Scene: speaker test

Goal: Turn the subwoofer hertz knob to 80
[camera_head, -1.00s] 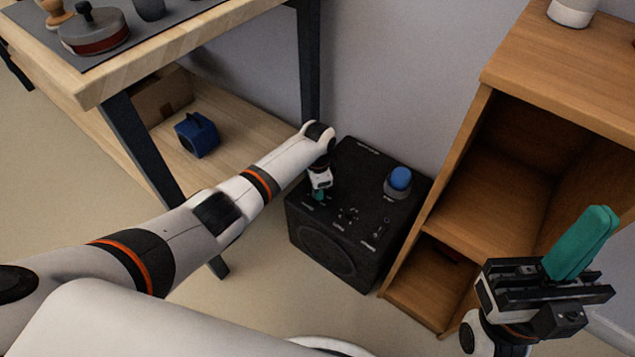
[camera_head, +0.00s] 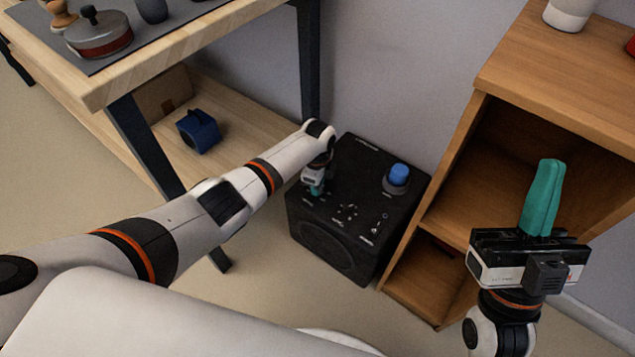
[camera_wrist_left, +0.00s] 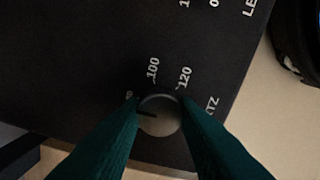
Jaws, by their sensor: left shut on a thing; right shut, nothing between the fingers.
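The subwoofer (camera_head: 335,252) is a black box on the floor between the table and the wooden shelf. Its top panel carries several small controls and white markings. In the left wrist view, the hertz knob (camera_wrist_left: 160,117) is a round dark knob with a dark pointer line toward the left. Labels "100" and "120" show above it; a label at its left is partly hidden by a finger. My left gripper (camera_head: 317,190) reaches down to the top panel, its teal fingers (camera_wrist_left: 158,108) shut on the knob's sides. My right gripper (camera_head: 543,195) is shut and empty, fingers upward, before the shelf.
A blue round object (camera_head: 398,175) stands on the subwoofer's back right corner. The wooden shelf (camera_head: 500,75) is close on the right. The table (camera_head: 110,85) stands at left, with a blue object (camera_head: 198,132) on its lower board.

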